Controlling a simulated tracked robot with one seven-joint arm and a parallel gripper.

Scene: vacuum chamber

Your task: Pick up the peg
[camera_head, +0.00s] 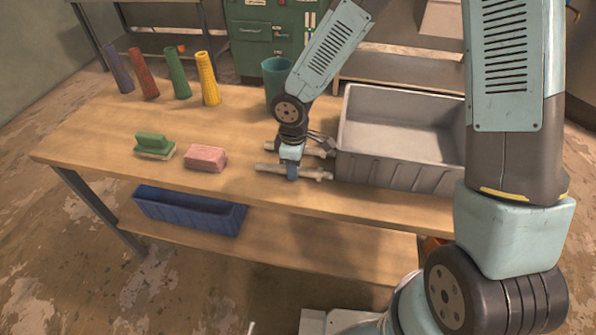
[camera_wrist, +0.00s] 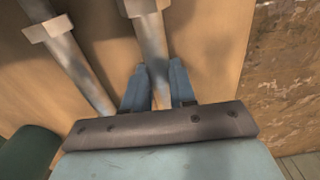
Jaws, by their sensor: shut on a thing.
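Two grey metal pegs with wider collars lie side by side on the wooden table. The near peg (camera_head: 317,174) is in my gripper (camera_head: 292,174), just left of the grey bin. In the wrist view this peg (camera_wrist: 151,38) runs between the two blue fingers of my gripper (camera_wrist: 158,70), which are shut on it. The fingers hide part of the peg. The far peg (camera_head: 318,152) lies behind it, partly hidden by my wrist, and shows to the left in the wrist view (camera_wrist: 72,58). I cannot tell whether the held peg is clear of the table.
A grey open bin (camera_head: 385,165) stands right of the pegs. A pink block (camera_head: 206,157) and a green brush (camera_head: 154,145) lie left. A teal cup (camera_head: 276,80) and several coloured cones (camera_head: 208,80) stand behind. A blue bin (camera_head: 190,212) sits on the lower shelf.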

